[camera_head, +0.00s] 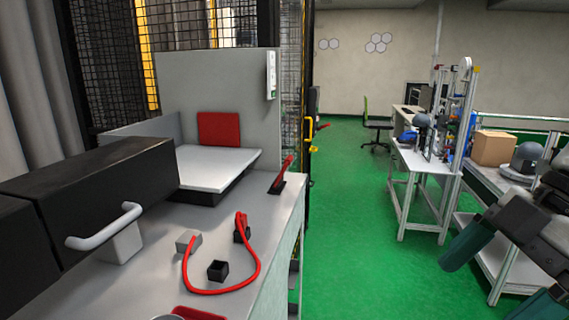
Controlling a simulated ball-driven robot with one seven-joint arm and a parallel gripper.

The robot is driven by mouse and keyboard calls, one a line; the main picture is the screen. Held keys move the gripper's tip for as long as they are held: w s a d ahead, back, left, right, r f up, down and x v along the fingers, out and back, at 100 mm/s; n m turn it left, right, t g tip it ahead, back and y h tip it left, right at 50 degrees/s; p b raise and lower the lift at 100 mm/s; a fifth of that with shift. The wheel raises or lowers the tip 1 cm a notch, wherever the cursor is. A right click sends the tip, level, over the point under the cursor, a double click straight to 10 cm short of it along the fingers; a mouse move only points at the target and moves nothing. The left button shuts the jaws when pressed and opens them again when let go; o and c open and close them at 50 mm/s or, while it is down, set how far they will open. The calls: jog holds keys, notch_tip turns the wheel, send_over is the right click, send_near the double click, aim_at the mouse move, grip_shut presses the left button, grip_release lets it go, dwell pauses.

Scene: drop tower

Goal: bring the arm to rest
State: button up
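My gripper (480,288) is at the lower right edge of the head view. Its two dark green fingers stand well apart and point down to the left. Only floor and part of a bench show between them, so it looks open and empty. The grey wrist behind the fingers is cut off by the right edge, and the rest of my arm is out of view. The gripper appears clear of the grey worktop (165,258) on the left.
The worktop holds a red cable (258,262), a small black box (217,270), a red lever (281,174) and a white plate (215,165). A black housing with a white handle (104,229) juts in from the left. Benches (424,160) stand right; green floor (345,220) lies open between.

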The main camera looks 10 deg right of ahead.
jog(key=w+a+f+m+t+y, duration=0.4)
jog(key=w+a+f+m+t, duration=0.15)
jog(key=w, duration=0.55)
notch_tip(320, 180, down, 15)
jog(key=s+a+m+h, duration=0.2)
jog(key=m+h, duration=0.1)
jog(key=m, duration=0.3)
jog(key=s+d+f+m+g+h, duration=0.1)
jog(key=s+f, duration=0.3)
jog(key=f, duration=0.3)
jog(key=s+f+m+g+h, duration=0.1)
jog(key=s+f+m, duration=0.1)
jog(key=s+f, duration=0.3)
jog(key=s+d+f+m+g+h, duration=0.1)
jog(key=s+d+f+g+h, duration=0.1)
jog(key=s+f, duration=0.3)
jog(key=s+d+f+g+h, duration=0.1)
jog(key=s+d+f, duration=0.3)
jog(key=s, duration=0.6)
jog(key=shift+s+d+f+m+g+h, duration=0.2)
jog(key=shift+f+m+g+h, duration=0.15)
jog(key=shift+f+h, duration=0.55)
